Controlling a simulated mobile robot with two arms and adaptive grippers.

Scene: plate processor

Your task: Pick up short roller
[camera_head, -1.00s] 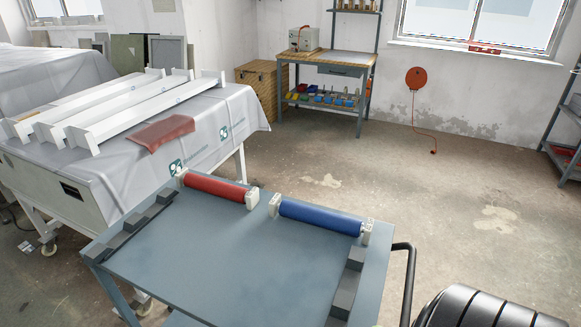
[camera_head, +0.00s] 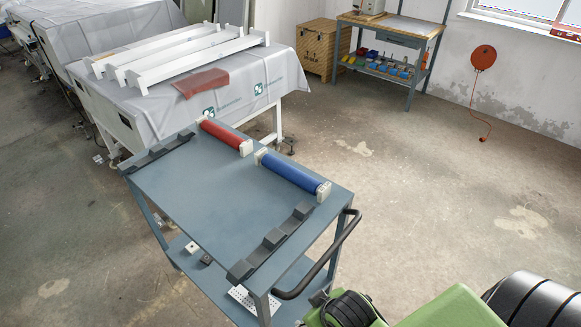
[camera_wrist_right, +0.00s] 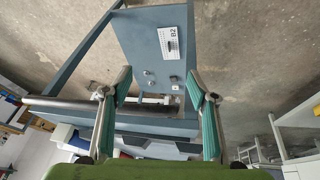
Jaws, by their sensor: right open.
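A red roller (camera_head: 224,136) and a blue roller (camera_head: 291,174) lie end to end along the far edge of the grey-blue cart (camera_head: 205,190), both with white end blocks. In the head view my green right arm is at the bottom right, in front of the cart's handle side. My left gripper is not in view.
The cart has dark holder blocks (camera_head: 271,239) along its side edges and a black handle (camera_head: 333,262) at the right. A covered table (camera_head: 150,99) with white beams stands behind left. A workbench (camera_head: 392,34) stands at the back.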

